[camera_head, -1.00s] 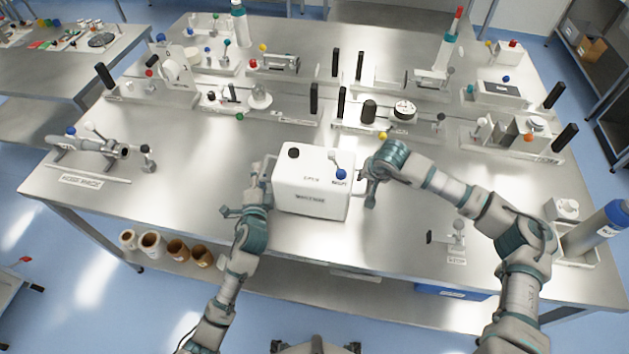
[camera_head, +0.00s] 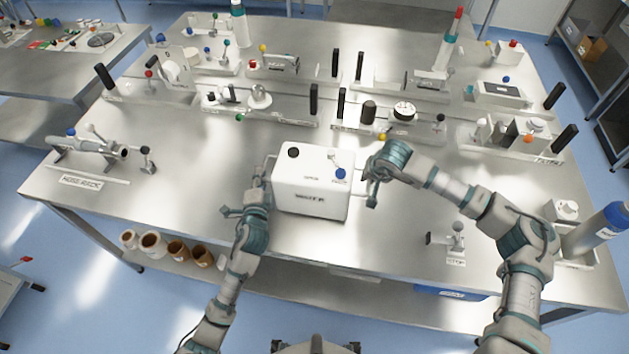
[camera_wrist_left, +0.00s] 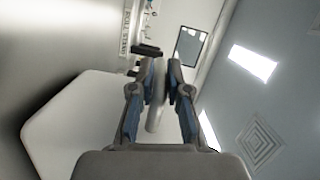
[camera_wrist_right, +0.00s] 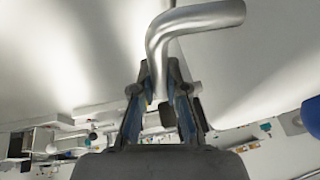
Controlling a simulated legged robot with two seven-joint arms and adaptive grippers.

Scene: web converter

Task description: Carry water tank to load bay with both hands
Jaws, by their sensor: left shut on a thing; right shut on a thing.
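The water tank (camera_head: 312,182) is a white box with a black cap on top at the left and a blue knob (camera_head: 341,173) at the right. It is upright at the middle front of the steel table. My left gripper (camera_head: 262,180) is at its left side, shut on the side handle, which shows as a bar between the fingers in the left wrist view (camera_wrist_left: 158,95). My right gripper (camera_head: 368,183) is at its right side, shut on the bent metal handle (camera_wrist_right: 190,22). I cannot tell whether the tank's underside touches the table.
Several brown and white rolls (camera_head: 178,249) sit on the shelf below.

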